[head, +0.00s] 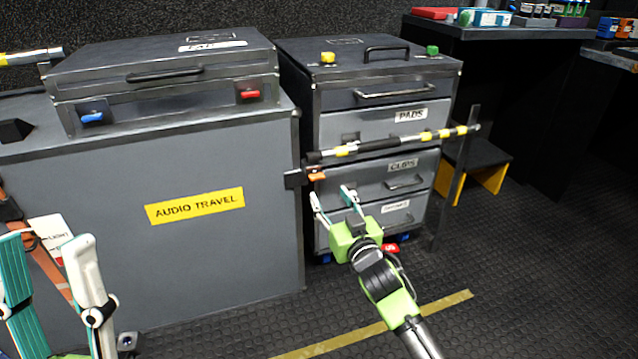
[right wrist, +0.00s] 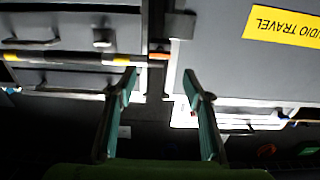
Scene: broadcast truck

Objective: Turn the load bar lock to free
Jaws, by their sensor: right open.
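The load bar (head: 395,141), black with yellow bands, runs across the front of the drawer cabinet; it also shows in the right wrist view (right wrist: 70,59). An orange lever (head: 316,175), seemingly the lock, sits just below the bar's left end by a black bracket (head: 294,179). In the right wrist view the orange part (right wrist: 159,56) lies beyond the gap between my fingertips. My right gripper (head: 329,192) is open and empty just below the lever, apparently not touching it. My left gripper (head: 48,238) is open and empty at the lower left.
The grey audio travel case (head: 222,245) stands left of the drawer cabinet (head: 385,122), with a smaller case (head: 160,95) on top. A black upright post (head: 455,175) stands at the bar's right. A black and yellow step (head: 480,160) is behind it.

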